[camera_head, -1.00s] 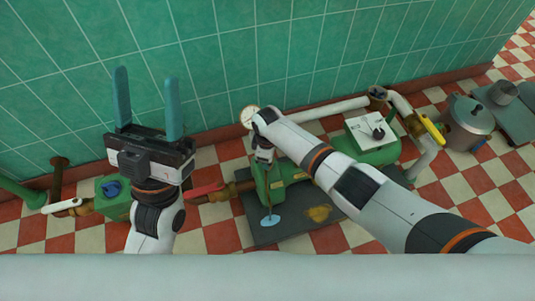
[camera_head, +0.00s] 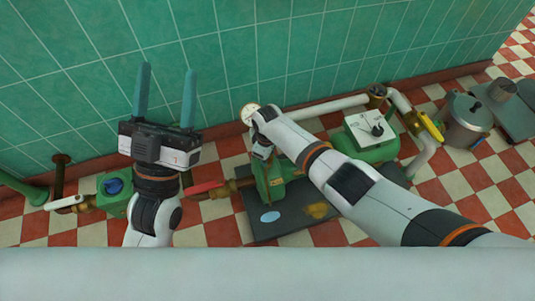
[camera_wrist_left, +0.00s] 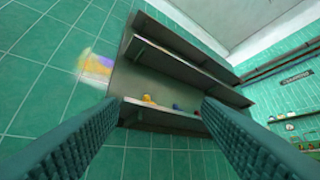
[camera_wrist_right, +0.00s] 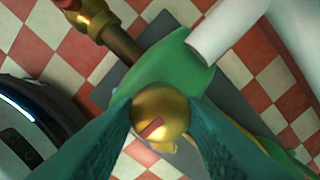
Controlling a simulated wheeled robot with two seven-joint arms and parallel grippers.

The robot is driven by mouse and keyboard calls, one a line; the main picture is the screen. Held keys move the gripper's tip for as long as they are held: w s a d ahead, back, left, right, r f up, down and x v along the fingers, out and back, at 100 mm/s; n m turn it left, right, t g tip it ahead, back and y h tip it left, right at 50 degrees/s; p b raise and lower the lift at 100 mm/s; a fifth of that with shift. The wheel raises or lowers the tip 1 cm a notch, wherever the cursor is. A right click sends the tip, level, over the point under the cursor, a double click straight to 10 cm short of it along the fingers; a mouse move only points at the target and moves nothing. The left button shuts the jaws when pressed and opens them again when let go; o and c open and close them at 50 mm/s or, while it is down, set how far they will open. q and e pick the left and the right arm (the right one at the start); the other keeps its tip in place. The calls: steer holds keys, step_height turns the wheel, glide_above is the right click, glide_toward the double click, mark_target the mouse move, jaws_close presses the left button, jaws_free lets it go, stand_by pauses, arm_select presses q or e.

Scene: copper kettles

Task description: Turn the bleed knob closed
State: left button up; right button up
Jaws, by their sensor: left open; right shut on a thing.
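The bleed knob is a round brass knob with a red mark (camera_wrist_right: 157,110) on the green pump housing, seen in the right wrist view. My right gripper (camera_wrist_right: 160,120) is shut on it, one finger on each side. In the head view my right gripper (camera_head: 265,160) is at the left end of the green pump (camera_head: 273,185), and my arm hides the knob. A pale blue puddle (camera_head: 270,216) lies on the dark base plate (camera_head: 292,222) below. My left gripper (camera_head: 166,78) is open and empty, raised before the tiled wall, its fingers pointing up.
A red-handled valve (camera_head: 205,188) is left of the pump. A green box with a blue knob (camera_head: 113,188) stands further left. A gauge (camera_head: 249,113) and white pipe (camera_head: 325,109) are behind. A yellow-handled valve (camera_head: 431,127) and metal pot (camera_head: 466,122) are at right.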

steer(key=o, duration=1)
steer(key=shift+r, duration=0.25)
step_height(320, 180, up, 2)
steer(key=shift+r+p, duration=0.25)
steer(key=shift+p, duration=0.8)
arm_select(q)
steer(key=w+f+g+y+p, duration=0.2)
steer(key=w+f+g+y, duration=0.2)
steer(key=f+g, duration=0.65)
arm_select(e)
step_height(320, 180, up, 3)
steer(key=shift+f, duration=0.1)
step_height(320, 180, up, 2)
steer(key=shift+r+p, duration=0.25)
steer(key=shift+p, duration=0.3)
arm_select(q)
steer(key=s+a+f+g+y+p, duration=0.1)
steer(key=s+a+f+g+y, duration=0.1)
steer(key=s+a+f+g, duration=0.2)
steer(key=shift+s+a+f+n+g+p, duration=0.35)
steer(key=shift+s+f+g, duration=1.6)
steer(key=shift+f, duration=1.75)
arm_select(e)
steer(key=shift+r, duration=1.8)
